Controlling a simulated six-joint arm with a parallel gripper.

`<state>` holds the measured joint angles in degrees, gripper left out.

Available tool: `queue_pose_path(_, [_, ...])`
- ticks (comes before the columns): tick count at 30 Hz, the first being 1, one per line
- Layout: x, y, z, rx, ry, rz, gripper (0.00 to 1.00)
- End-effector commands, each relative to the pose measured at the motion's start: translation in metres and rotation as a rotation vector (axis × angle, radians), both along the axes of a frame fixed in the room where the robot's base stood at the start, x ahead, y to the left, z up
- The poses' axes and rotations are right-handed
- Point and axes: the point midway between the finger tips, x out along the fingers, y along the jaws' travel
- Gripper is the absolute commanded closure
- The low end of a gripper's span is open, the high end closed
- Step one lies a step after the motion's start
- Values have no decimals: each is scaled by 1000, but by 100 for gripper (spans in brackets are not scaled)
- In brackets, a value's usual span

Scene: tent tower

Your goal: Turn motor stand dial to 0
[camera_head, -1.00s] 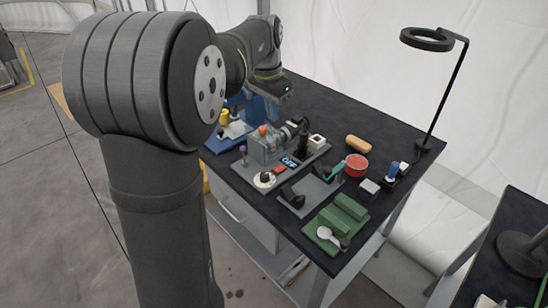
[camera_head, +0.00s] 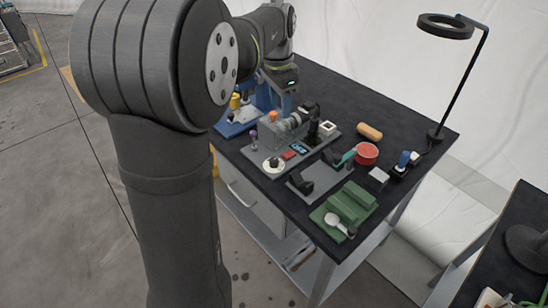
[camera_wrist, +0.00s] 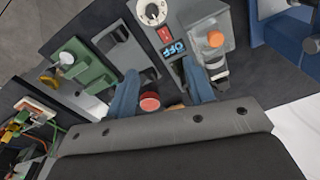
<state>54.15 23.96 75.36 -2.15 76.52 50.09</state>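The motor stand is a grey base (camera_head: 318,143) with a motor on top, an orange cap, a red switch (camera_wrist: 165,34) and a small blue-lit display (camera_wrist: 174,48) that seems to read OFF. Its dial (camera_head: 273,164) is white with a dark knob at the front left corner. In the wrist view the dial (camera_wrist: 152,12) is at the top edge, partly cut off; its setting is too small to read. My gripper (camera_wrist: 160,72) is open and empty, its two bluish fingers apart, with the dial beyond the fingertips. In the head view the fingers are not clear.
Next to the stand are a grey fixture (camera_head: 315,182), a green block tray (camera_head: 350,203), a red round container (camera_head: 366,153) and an orange cylinder (camera_head: 369,131). A blue machine (camera_wrist: 285,35) stands on the other side. A ring lamp (camera_head: 445,26) rises at the back right.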

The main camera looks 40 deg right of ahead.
Motion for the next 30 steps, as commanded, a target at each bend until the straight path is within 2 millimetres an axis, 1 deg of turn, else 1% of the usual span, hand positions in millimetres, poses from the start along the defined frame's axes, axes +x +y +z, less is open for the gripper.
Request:
queue_pose_path(3, [-3,12,-8,35,-20,-173,52])
queue_pose_path(6, [-4,18,-12,54,-30,-281,52])
queue_pose_path(11, [-4,22,-19,67,-36,-349,52])
queue_pose_path(14, [-4,22,-30,70,-35,-350,52])
queue_pose_path(17, [-4,22,-47,70,-34,-350,52])
queue_pose_path(30, [-1,20,-143,70,-33,-348,52])
